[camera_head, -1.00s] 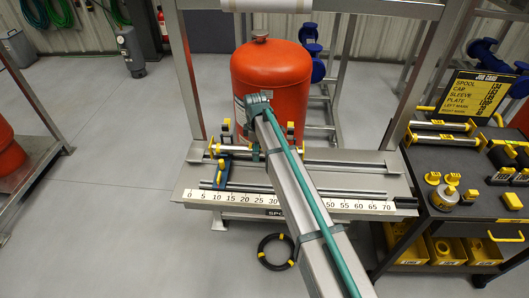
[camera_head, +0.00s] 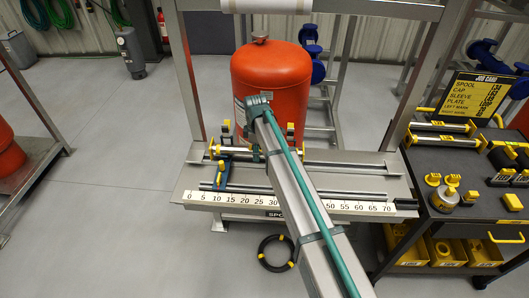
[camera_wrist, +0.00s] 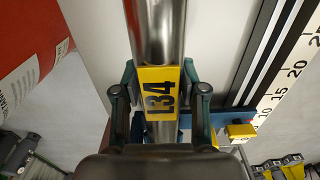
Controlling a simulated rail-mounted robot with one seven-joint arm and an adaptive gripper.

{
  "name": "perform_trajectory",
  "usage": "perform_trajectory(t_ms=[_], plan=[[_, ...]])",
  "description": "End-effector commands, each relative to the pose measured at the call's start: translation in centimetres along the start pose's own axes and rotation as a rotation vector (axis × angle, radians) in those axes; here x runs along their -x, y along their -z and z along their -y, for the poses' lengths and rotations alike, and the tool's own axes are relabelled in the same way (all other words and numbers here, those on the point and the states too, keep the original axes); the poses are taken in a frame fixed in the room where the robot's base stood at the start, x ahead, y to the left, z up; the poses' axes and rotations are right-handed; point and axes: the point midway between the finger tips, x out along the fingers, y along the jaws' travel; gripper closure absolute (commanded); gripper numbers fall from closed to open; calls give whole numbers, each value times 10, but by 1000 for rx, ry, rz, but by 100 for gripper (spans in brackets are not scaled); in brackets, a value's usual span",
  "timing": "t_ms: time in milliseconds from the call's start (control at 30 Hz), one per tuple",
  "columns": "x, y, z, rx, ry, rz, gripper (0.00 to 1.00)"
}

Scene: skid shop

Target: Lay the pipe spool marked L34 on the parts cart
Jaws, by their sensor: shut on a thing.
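The pipe spool marked L34 (camera_wrist: 161,30) is a bright metal tube with a yellow label reading L34. My gripper (camera_wrist: 160,95) is shut on it at the label in the wrist view. In the head view the spool (camera_head: 233,150) lies crosswise at the bench fixture, with yellow at its end; my arm hides part of it. I cannot tell whether it is clear of its supports. My gripper (camera_head: 257,152) is at its middle, in front of the orange tank. The parts cart (camera_head: 446,166) stands at the right with a dark top.
The orange tank (camera_head: 270,85) stands close behind the spool. A blue stop with a yellow knob (camera_head: 222,172) sits on the bench by the ruler (camera_head: 285,204). The cart holds other spools (camera_head: 445,140), yellow-marked parts and a job card sign (camera_head: 475,95).

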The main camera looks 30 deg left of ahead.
Motion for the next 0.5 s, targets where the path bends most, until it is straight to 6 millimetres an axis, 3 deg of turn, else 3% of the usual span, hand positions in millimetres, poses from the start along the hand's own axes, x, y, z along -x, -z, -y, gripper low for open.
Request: perform_trajectory(t_ms=[500], plan=[[23,0,0,0,-1,0,100]])
